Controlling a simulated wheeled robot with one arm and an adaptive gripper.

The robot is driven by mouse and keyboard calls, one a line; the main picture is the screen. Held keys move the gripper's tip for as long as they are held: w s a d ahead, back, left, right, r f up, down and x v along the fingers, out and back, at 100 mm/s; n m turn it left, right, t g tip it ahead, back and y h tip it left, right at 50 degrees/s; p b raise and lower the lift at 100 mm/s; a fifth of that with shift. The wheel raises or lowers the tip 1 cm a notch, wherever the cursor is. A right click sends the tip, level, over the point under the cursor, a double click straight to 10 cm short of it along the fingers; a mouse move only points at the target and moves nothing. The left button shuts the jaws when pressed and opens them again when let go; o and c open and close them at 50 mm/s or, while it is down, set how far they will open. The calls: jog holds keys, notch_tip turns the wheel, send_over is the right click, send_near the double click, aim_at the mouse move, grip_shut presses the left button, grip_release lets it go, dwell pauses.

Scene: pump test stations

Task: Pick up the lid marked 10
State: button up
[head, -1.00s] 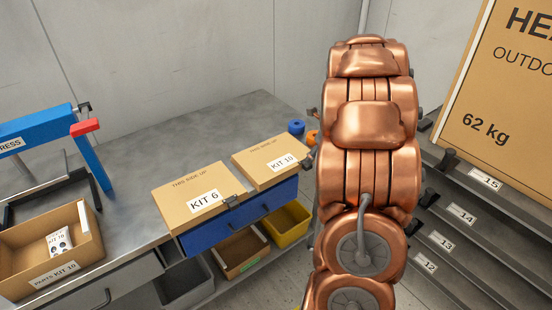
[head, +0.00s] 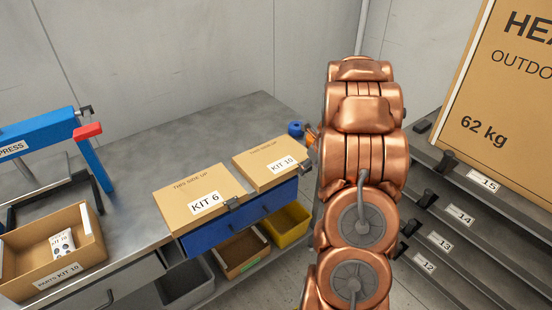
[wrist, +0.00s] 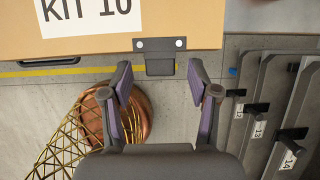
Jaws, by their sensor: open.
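The cardboard lid marked KIT 10 (head: 268,166) lies flat on the bench at the right end, over a blue front, beside the lid marked KIT 6 (head: 190,188). In the wrist view the KIT 10 lid (wrist: 200,25) fills the top, its label partly cut off. A dark metal tab (wrist: 160,58) hangs from its near edge. My gripper (wrist: 159,74) is open and empty, with a fingertip on each side of the tab and visible gaps to it.
A blue press (head: 45,130) and an open parts box (head: 25,270) are at left. A yellow bin (head: 287,224) sits beneath the bench. A dark stepped rack (head: 455,215) and a large carton (head: 505,115) stand at right.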

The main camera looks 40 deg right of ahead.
jog(key=shift+w+f, duration=0.1)
jog(key=shift+f, duration=0.15)
jog(key=shift+c, duration=0.4)
grip_shut()
